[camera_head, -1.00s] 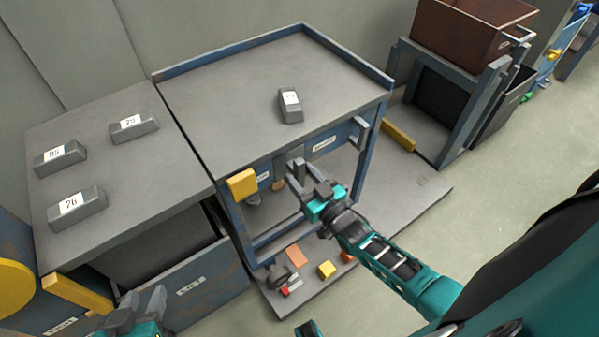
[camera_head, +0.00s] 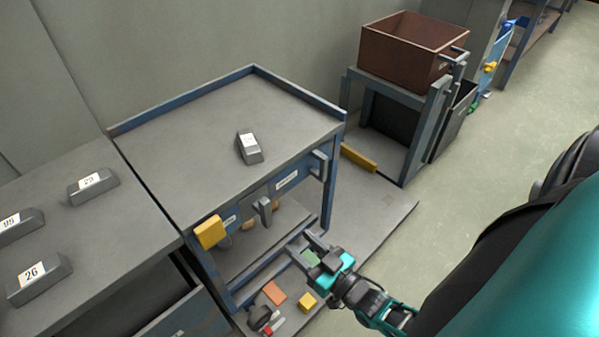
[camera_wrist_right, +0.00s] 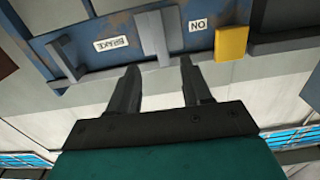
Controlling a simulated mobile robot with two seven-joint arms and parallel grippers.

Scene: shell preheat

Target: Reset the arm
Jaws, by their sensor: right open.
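My right gripper (camera_head: 306,250) is open and empty, low in front of the blue-framed workbench (camera_head: 190,140). In the right wrist view its two dark fingers (camera_wrist_right: 158,88) are spread apart with nothing between them. Beyond them are the bench's grey lever (camera_wrist_right: 158,35), a yellow block (camera_wrist_right: 231,43) and white labels, one reading "NO" upside down or mirrored. The fingers look apart from these parts. In the head view the lever (camera_head: 264,210) hangs at the bench front, left of the gripper. My left gripper is not in view.
A grey labelled block (camera_head: 249,149) lies on the bench top. Several numbered blocks (camera_head: 40,280) lie on the left table. A brown bin (camera_head: 410,45) sits on a stand at the back right. An orange piece (camera_head: 274,293) and yellow cube (camera_head: 307,301) lie low in front. Floor is free at right.

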